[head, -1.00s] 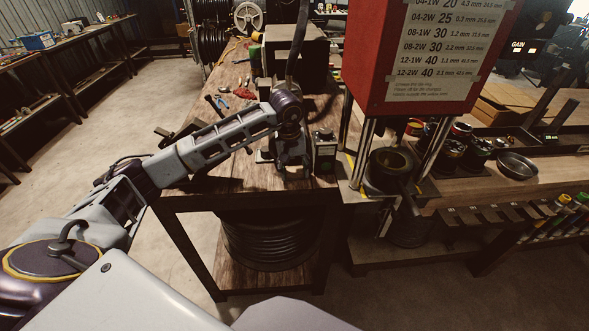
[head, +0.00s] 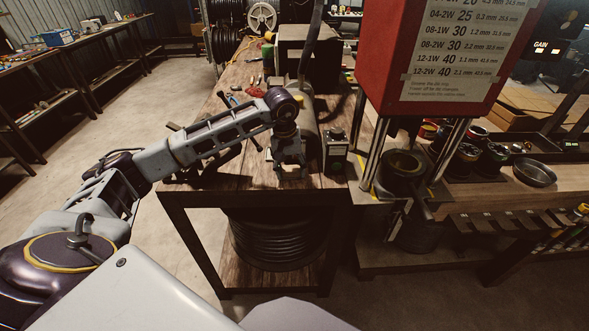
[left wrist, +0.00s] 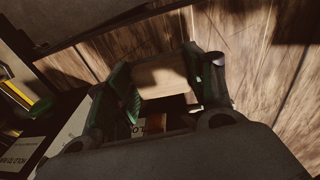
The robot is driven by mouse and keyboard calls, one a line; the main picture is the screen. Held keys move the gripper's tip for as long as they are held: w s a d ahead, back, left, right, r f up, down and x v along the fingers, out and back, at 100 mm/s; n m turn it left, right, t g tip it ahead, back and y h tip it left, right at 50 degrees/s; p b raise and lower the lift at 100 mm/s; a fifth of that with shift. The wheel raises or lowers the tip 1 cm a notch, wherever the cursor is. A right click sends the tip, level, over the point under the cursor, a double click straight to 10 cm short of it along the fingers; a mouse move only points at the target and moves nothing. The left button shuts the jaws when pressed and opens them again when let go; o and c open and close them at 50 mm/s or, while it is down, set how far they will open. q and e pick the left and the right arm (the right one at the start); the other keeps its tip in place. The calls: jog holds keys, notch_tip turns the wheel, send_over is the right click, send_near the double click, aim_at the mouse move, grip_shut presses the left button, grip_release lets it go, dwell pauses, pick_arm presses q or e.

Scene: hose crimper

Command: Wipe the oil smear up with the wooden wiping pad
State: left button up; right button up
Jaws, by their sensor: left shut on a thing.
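My left gripper (head: 290,168) is low over the wooden bench top, close to its front edge. In the left wrist view its two fingers (left wrist: 165,92) are closed on the sides of a pale wooden block, the wiping pad (left wrist: 162,77). I cannot tell whether the pad touches the bench. No oil smear can be made out clearly; dark shadows cover parts of the boards. My right gripper is not in view.
A small control box (head: 336,152) stands just right of the left gripper. The red crimper (head: 440,50) with its posts is farther right. Hand tools (head: 232,99) lie on the bench behind my left arm. A metal bowl (head: 534,172) sits on the right-hand bench.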

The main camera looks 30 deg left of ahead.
pick_arm(q)
jog(key=shift+s+a, duration=0.3)
jog(key=shift+a, duration=0.2)
jog(key=shift+w+d, duration=0.1)
jog(key=shift+d, duration=0.05)
jog(key=shift+w+d, duration=0.45)
jog(key=shift+d, duration=0.3)
jog(key=shift+w+d, duration=0.45)
jog(key=shift+d, duration=0.25)
jog(key=shift+w+d, duration=0.45)
jog(key=shift+d, duration=0.3)
jog(key=shift+a, duration=0.1)
